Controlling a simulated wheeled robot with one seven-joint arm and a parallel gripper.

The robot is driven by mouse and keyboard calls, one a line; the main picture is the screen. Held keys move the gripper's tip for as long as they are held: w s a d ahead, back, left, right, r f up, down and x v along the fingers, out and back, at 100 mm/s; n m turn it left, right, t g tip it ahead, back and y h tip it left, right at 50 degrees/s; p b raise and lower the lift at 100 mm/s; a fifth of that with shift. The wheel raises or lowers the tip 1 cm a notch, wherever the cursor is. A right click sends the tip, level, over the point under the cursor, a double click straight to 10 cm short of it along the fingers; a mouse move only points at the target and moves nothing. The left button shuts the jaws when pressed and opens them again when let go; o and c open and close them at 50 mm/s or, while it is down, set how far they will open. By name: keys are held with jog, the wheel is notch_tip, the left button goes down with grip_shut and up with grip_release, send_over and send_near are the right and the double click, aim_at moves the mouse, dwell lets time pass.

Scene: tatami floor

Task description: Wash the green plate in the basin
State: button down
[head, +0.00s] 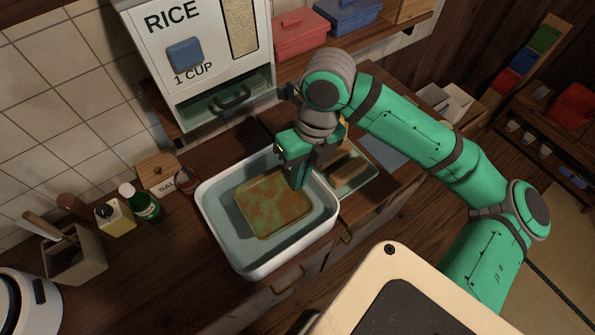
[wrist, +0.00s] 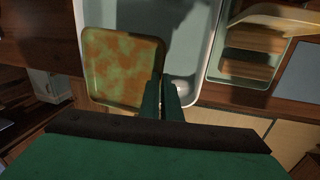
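The green plate (head: 272,204) is square and blotched with brown stains. In the head view it appears inside the outline of the white basin (head: 222,243), which has a grey-blue inside. My gripper (head: 301,178) points down at the plate's right edge. In the wrist view the plate (wrist: 122,66) covers part of the rim of the basin (wrist: 196,45), so it looks raised above the basin floor. The fingers of my gripper (wrist: 162,103) are close together on the plate's edge. The fingers hide that part of the edge.
A tray (head: 362,183) with a brown block stands right of the basin. A rice dispenser (head: 205,60) stands behind. Red (head: 300,35) and blue boxes sit on a shelf behind.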

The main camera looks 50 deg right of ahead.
jog(key=shift+f, duration=7.15)
jog(key=shift+s+d, duration=0.25)
jog(key=shift+d, duration=0.95)
jog(key=shift+w+a, duration=0.2)
jog(key=shift+a, duration=0.6)
jog(key=shift+w+a, duration=0.15)
jog(key=shift+a, duration=0.65)
jog(key=shift+w+a, duration=0.2)
jog(key=shift+a, duration=0.6)
jog(key=shift+d, duration=0.1)
jog(key=shift+s+d, duration=0.2)
jog(key=shift+d, duration=0.6)
jog(key=shift+s+d, duration=0.2)
jog(key=shift+d, duration=0.55)
jog(key=shift+s+d, duration=0.2)
jog(key=shift+d, duration=0.6)
jog(key=shift+a, duration=0.1)
jog(key=shift+w+a, duration=0.2)
jog(key=shift+a, duration=0.6)
jog(key=shift+w+a, duration=0.2)
jog(key=shift+a, duration=0.55)
jog(key=shift+w+a, duration=0.2)
jog(key=shift+a, duration=0.6)
